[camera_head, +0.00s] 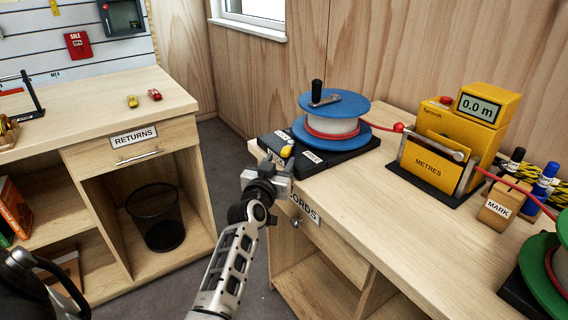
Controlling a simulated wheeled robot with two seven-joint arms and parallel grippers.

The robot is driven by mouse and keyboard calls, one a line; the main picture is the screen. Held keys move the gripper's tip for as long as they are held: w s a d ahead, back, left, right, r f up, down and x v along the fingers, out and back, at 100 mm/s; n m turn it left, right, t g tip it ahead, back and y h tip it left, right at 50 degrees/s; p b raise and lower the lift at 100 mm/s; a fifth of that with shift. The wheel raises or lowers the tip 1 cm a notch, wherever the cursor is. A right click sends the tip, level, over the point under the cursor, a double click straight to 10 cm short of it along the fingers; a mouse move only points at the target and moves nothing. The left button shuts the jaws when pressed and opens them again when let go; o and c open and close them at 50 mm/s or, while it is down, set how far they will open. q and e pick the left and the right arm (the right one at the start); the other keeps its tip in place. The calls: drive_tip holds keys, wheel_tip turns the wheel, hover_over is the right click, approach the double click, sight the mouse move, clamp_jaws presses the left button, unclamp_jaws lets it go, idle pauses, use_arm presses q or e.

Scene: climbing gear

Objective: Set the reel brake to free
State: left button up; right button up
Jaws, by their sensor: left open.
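The reel (331,126) has blue flanges, a pale hub with red cord and a black crank handle on top. It stands on a black base (350,151) on the right counter. At the base's near left corner is the brake, a small lever with a yellow knob (287,151). One white label sits behind the knob and another (312,157) to its right; their words are too small to read surely. My left gripper (279,169) is open and empty, just in front of and below the knob. Contact cannot be told, and the gripper hides part of the lever. My right gripper is out of view.
Red cord runs from the reel to a yellow metre counter (432,160) reading 0.0 m. A MARK block (496,211), markers and a green reel (543,285) stand to the right. The RECORDS drawer (325,240) is below the gripper. Bare counter lies in front of the metre counter.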

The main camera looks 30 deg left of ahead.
sight(284, 154)
use_arm(q)
drive_tip(key=b+x, duration=0.1)
drive_tip(key=x, duration=0.2)
drive_tip(key=shift+w+a+f+b, duration=0.1)
drive_tip(key=shift+w+b, duration=0.25)
drive_tip(key=shift+w, duration=0.35)
drive_tip(key=shift+a, duration=0.1)
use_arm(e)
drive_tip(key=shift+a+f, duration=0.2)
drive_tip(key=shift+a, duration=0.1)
use_arm(q)
drive_tip(key=shift+c, duration=0.3)
